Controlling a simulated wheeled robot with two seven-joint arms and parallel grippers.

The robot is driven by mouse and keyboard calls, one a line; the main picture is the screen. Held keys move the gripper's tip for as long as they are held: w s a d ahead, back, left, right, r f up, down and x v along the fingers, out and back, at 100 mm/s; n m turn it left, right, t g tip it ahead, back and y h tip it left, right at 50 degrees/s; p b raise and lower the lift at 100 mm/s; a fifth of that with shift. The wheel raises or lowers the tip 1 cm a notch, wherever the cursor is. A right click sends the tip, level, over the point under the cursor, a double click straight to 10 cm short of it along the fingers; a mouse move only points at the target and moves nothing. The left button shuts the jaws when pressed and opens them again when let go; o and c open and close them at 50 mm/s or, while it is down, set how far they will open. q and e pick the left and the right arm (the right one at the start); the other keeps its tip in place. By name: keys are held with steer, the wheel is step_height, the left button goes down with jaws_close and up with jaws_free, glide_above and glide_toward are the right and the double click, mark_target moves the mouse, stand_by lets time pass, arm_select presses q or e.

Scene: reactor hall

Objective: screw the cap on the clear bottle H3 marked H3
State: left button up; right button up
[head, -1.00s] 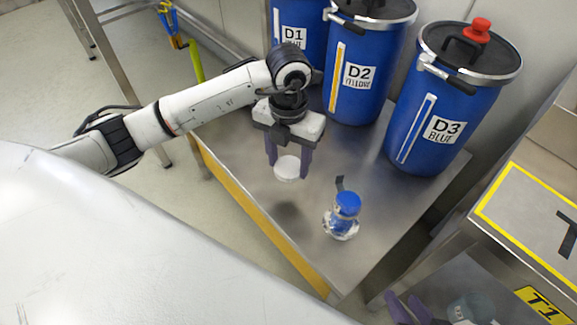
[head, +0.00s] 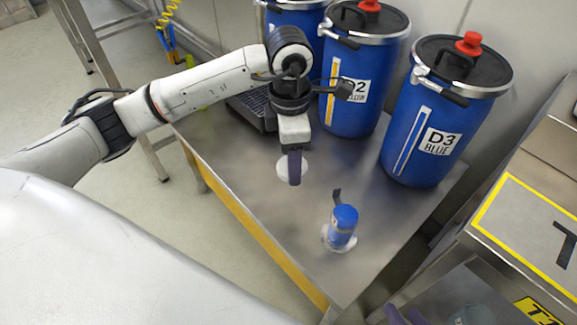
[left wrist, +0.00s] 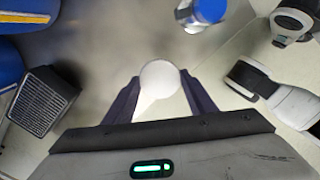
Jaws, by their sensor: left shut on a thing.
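My left gripper (head: 294,168) is shut on a round white cap (head: 283,170), held above the metal table. In the left wrist view, the cap (left wrist: 160,76) sits between the two dark purple fingers. A small bottle with a blue top and body (head: 343,222) stands on the table to the right of my left gripper, apart from it. It has a pale ring at its foot and a dark strip behind it; I cannot read any mark. It shows cut off in the left wrist view (left wrist: 208,10). My right gripper (head: 405,316) shows only purple fingertips at the bottom edge.
Blue drums D2 (head: 340,100) and D3 (head: 425,150) stand along the table's back, with another beside D2. A dark grilled box (head: 252,108) is behind my left gripper. A yellow-edged stand (head: 530,225) is at right. The table (head: 270,220) is bare before the bottle.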

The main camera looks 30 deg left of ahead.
arm_select(q)
steer(key=r+m, duration=0.1)
steer(key=m, duration=0.2)
steer(key=r+m, duration=0.2)
steer(key=m, duration=0.1)
steer(key=r+m, duration=0.1)
steer(key=m, duration=0.3)
steer(key=shift+s+d+r, duration=0.15)
steer(key=shift+s+d, duration=0.05)
steer(key=r+m, duration=0.1)
steer(key=m, duration=0.2)
steer(key=r+m, duration=0.1)
steer(key=m, duration=0.2)
steer(key=s+r+m, duration=0.1)
steer(key=m, duration=0.2)
steer(key=shift+r, duration=0.2)
steer(key=m, duration=0.2)
steer(key=r+m, duration=0.1)
steer(key=m, duration=0.1)
steer(key=s+m, duration=0.1)
steer(key=m, duration=0.1)
steer(key=shift+s+r, duration=0.1)
steer(key=shift+r, duration=0.3)
